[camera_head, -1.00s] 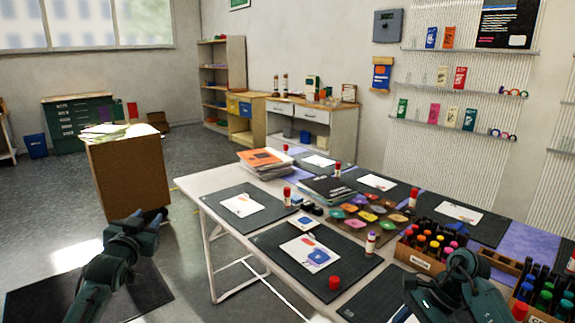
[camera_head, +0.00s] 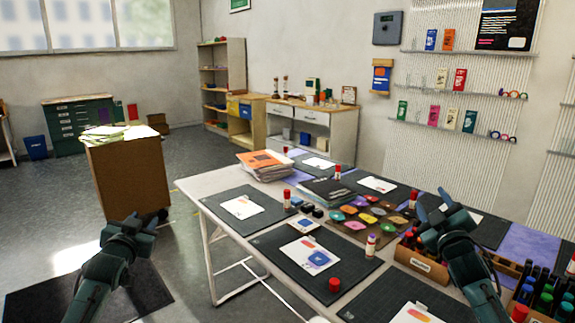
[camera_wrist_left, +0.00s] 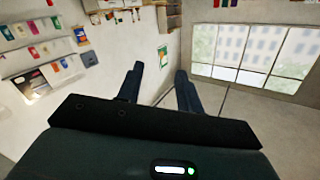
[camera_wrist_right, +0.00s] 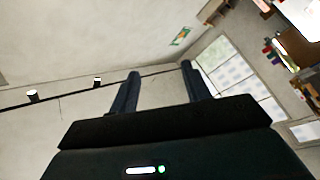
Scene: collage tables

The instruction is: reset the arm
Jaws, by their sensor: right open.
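My left gripper (camera_head: 141,222) is raised over the floor, left of the collage table (camera_head: 190,186) and in front of a wooden cabinet. In the left wrist view its two fingers (camera_wrist_left: 157,88) stand apart with nothing between them. My right gripper (camera_head: 444,208) is raised above the right part of the table, over the wooden marker crate (camera_head: 421,264), and hides part of it. In the right wrist view its fingers (camera_wrist_right: 163,88) are apart and empty, with wall and ceiling behind them.
The table holds dark mats, paper cards (camera_head: 309,254), glue sticks (camera_head: 370,245), a red cap (camera_head: 334,285), a palette of coloured pieces (camera_head: 362,217) and a stack of books (camera_head: 265,165). The wooden cabinet (camera_head: 127,180) stands left. Floor between cabinet and table is clear.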

